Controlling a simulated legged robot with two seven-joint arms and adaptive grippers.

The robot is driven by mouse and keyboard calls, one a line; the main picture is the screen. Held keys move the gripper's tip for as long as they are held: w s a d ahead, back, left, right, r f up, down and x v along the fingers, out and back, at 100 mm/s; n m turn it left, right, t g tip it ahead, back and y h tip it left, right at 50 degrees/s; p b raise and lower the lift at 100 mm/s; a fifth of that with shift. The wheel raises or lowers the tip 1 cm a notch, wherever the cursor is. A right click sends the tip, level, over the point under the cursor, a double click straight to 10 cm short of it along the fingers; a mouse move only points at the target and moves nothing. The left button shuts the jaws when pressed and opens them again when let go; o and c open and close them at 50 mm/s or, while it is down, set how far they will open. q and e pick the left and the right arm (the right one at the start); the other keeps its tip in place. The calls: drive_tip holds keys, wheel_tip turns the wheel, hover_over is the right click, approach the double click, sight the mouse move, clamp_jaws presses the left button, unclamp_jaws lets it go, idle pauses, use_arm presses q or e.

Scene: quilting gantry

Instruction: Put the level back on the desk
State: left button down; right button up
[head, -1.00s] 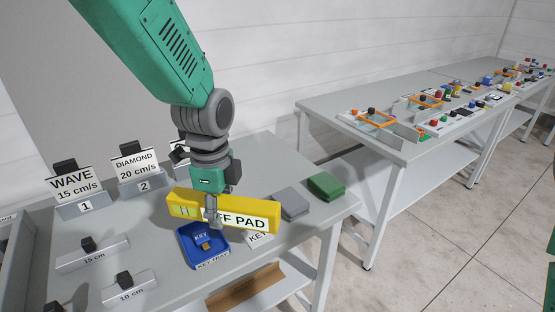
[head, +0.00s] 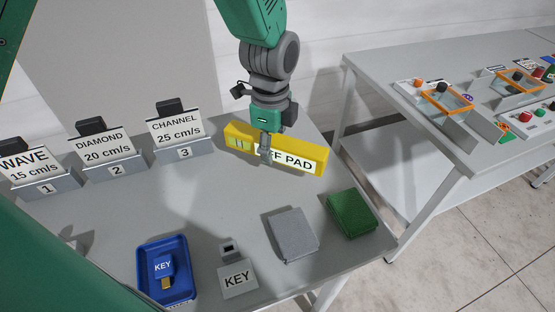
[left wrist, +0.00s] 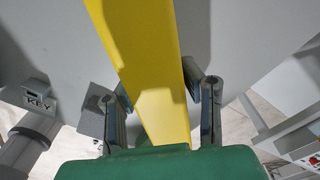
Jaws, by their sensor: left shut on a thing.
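The level (head: 302,144) is a yellow bar with a white label ending in "FF PAD"; my fingers hide the label's start. My left gripper (head: 265,152) is shut on the level near its middle, pointing down over the back right of the grey desk (head: 205,205). In the left wrist view the yellow bar (left wrist: 150,60) runs between the two fingers of the left gripper (left wrist: 162,105). I cannot tell whether the level's underside touches the desk. My right gripper is out of view.
A grey pad (head: 292,235) and a green pad (head: 350,214) lie in front of the level. A blue tray (head: 150,292) with a key, a KEY plate (head: 238,279) and numbered card stands (head: 180,140) are on the desk. Another bench (head: 400,75) stands at right.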

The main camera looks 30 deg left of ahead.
sight(279, 170)
use_arm(q)
drive_tip(key=shift+w+f, duration=0.15)
drive_tip(key=shift+f, duration=0.7)
drive_tip(key=d+f, duration=0.2)
drive_tip(key=f, duration=0.1)
drive_tip(key=shift+a, duration=0.3)
drive_tip(key=c, duration=1.4)
unclamp_jaws()
drive_tip(key=shift+a+f, duration=0.15)
drive_tip(key=shift+a, duration=0.1)
drive_tip(key=shift+c, duration=0.2)
drive_tip(key=o, duration=0.4)
drive_tip(key=shift+a, duration=0.3)
drive_tip(key=shift+d, duration=0.4)
drive_tip(key=shift+d+r, duration=0.15)
drive_tip(key=shift+r, duration=0.15)
drive_tip(key=r, duration=0.7)
drive_tip(key=a+r, duration=0.1)
drive_tip(key=r, duration=0.2)
drive_tip(key=shift+w+r+p, duration=0.1)
drive_tip(key=shift+r+p, duration=0.1)
drive_tip(key=shift+p, duration=0.1)
drive_tip(key=shift+r, duration=0.35)
drive_tip(key=shift+d+r, duration=0.3)
drive_tip(key=shift+d, duration=0.25)
